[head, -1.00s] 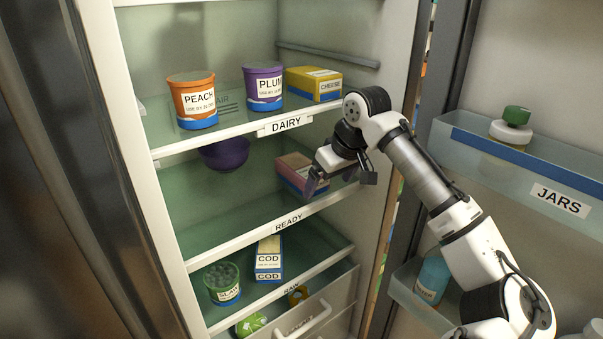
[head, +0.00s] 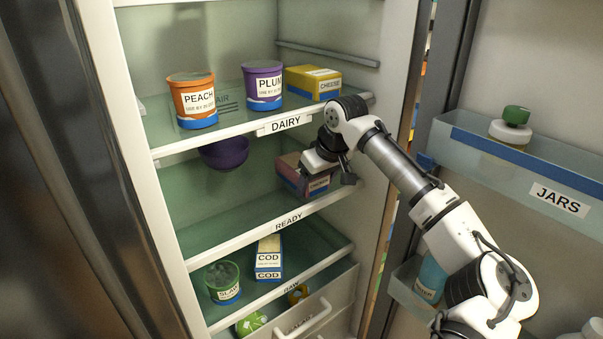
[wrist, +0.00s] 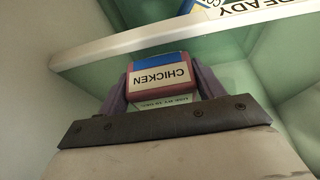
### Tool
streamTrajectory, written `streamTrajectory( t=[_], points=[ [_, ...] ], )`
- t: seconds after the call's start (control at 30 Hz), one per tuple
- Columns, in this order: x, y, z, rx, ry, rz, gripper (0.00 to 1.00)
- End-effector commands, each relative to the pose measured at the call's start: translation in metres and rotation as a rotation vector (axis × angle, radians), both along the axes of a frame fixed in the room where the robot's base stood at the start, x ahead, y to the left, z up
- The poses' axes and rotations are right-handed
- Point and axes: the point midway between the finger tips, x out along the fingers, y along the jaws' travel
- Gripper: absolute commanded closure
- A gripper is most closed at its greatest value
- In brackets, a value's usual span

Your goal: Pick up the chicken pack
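The chicken pack (head: 291,180) is a reddish box with a blue band and a CHICKEN label. It stands on the middle shelf, marked READY, near its right end. My gripper (head: 318,175) is at the pack and hides part of its top and right side in the head view. In the wrist view the pack (wrist: 160,76) shows with its label upside down, between the two purplish fingers of my gripper (wrist: 162,88). One finger lies along each side, close to the pack. I cannot tell whether they press on it.
The DAIRY shelf (head: 225,135) above bears a peach tub (head: 193,95), plum tub (head: 263,80) and cheese box (head: 315,77). The fridge's side wall is close right.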

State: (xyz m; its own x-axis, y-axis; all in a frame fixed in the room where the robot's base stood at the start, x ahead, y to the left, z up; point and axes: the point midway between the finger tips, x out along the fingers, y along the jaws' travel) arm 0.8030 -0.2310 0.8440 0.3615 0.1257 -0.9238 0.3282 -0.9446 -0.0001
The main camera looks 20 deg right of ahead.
Motion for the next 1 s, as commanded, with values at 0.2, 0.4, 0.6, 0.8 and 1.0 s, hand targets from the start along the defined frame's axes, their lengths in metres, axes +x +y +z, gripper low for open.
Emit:
streamTrajectory(
  t=[0.2,0.4,0.6,0.8,1.0],
  points=[
    [0.000,0.000,0.000,0.000,0.000,0.000,0.68],
    [0.000,0.000,0.001,0.001,-0.002,0.000,0.68],
    [0.000,0.000,0.004,0.001,-0.003,0.001,0.68],
    [-0.014,-0.006,0.002,0.003,-0.002,-0.001,0.68],
    [-0.050,-0.018,0.002,0.002,-0.004,-0.002,0.68]
  ],
)
